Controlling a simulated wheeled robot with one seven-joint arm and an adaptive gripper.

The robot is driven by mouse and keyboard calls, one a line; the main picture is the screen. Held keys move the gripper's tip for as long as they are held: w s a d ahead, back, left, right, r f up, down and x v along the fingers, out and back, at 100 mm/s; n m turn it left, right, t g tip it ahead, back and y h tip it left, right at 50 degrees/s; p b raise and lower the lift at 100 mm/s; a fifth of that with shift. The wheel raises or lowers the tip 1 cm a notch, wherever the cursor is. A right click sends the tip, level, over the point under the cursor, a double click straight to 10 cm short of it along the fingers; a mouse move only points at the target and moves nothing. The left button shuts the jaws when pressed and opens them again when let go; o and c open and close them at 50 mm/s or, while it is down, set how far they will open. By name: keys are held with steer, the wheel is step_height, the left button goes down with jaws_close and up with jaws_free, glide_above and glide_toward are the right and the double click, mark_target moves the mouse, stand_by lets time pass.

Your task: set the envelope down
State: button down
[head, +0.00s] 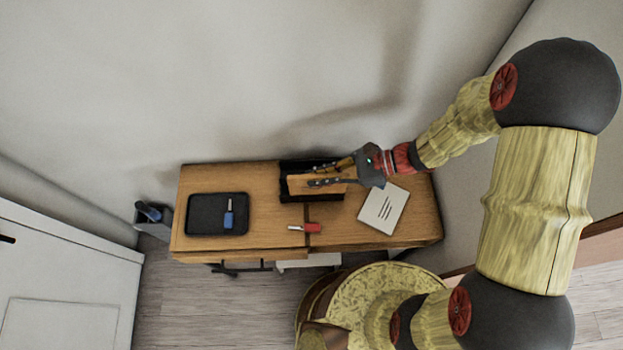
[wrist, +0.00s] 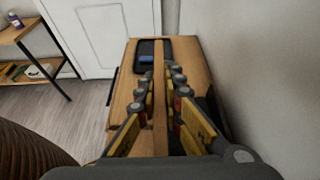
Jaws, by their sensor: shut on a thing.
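My gripper (head: 313,176) is shut on the tan envelope (head: 298,187), above the back middle of the wooden table. In the wrist view the envelope (wrist: 160,95) shows as a thin upright strip between the two fingers (wrist: 160,82), seen nearly edge-on. In the head view it lies over a black open-topped holder (head: 283,168) by the wall. My fingers and the envelope hide much of that holder. I cannot tell whether the envelope's lower edge is inside the holder or above it.
The wooden table (head: 265,236) stands along the wall. A black tray (head: 203,237) holding a blue-handled item (head: 229,218) is at left. A red-ended item (head: 312,227) lies near the front edge, and a white printed sheet (head: 384,207) at right. A dark bin (head: 154,221) stands left of the table.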

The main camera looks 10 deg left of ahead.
steer(key=w+a+f+b, duration=0.2)
steer(key=w+f, duration=0.1)
steer(key=f, duration=0.5)
steer(key=shift+a, duration=0.15)
steer(key=shift+w, duration=0.1)
steer(key=shift+f, duration=0.15)
steer(key=c, duration=2)
jaws_free()
steer(key=shift+o, duration=0.4)
steer(key=p+v, duration=0.2)
steer(key=v, duration=1)
